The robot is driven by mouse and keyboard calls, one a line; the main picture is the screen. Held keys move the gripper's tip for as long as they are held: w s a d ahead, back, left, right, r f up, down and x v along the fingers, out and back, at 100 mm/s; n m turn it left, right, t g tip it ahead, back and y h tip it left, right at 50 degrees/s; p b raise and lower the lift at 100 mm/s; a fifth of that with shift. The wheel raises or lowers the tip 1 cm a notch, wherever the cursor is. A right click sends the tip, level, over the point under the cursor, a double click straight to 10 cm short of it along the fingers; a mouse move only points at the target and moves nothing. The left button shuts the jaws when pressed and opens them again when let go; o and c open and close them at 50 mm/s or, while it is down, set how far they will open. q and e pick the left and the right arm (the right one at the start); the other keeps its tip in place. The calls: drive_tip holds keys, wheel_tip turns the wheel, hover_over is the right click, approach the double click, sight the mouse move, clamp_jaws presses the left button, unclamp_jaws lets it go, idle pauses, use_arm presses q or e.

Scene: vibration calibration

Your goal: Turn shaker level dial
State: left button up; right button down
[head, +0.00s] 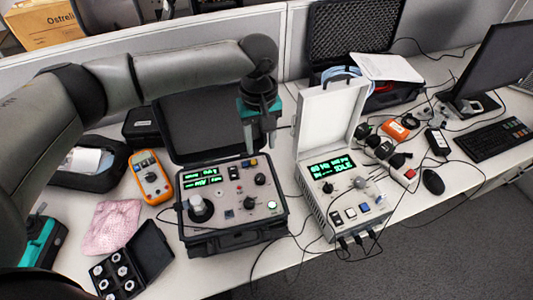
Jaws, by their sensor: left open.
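An open black case (270,222) holds a grey panel with a green-lit display (201,176), a large round black-and-white knob or mount (200,208) at left, and smaller knobs and buttons. A grey box (318,205) with a raised white lid stands to its right. Its green display (332,167) appears to read IDLE, and a round dial (360,183) sits below it. Which dial sets the shaker level is not readable. My left gripper (260,148) points down above the right rear of the black case, open, apart from the panel.
An orange meter (151,177), a pink cloth (111,227) and a small black case of round parts (132,264) lie at left. Cables run around both instruments. A power strip (388,160), mouse (433,182), keyboard (487,139) and monitor (498,60) are at right.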

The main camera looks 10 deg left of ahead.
use_arm(q)
drive_tip(key=w, duration=0.1)
approach(260, 177)
wheel_tip(260, 177, down, 9)
drive_tip(key=shift+d+r+b, duration=0.1)
drive_tip(key=shift+r+b, duration=0.05)
drive_tip(key=shift+b, duration=0.65)
use_arm(e)
drive_tip(key=shift+s+f, duration=0.15)
drive_tip(key=shift+f, duration=0.7)
use_arm(q)
drive_tip(key=shift+c, duration=0.3)
clamp_jaws()
use_arm(e)
drive_tip(key=shift+s, duration=0.25)
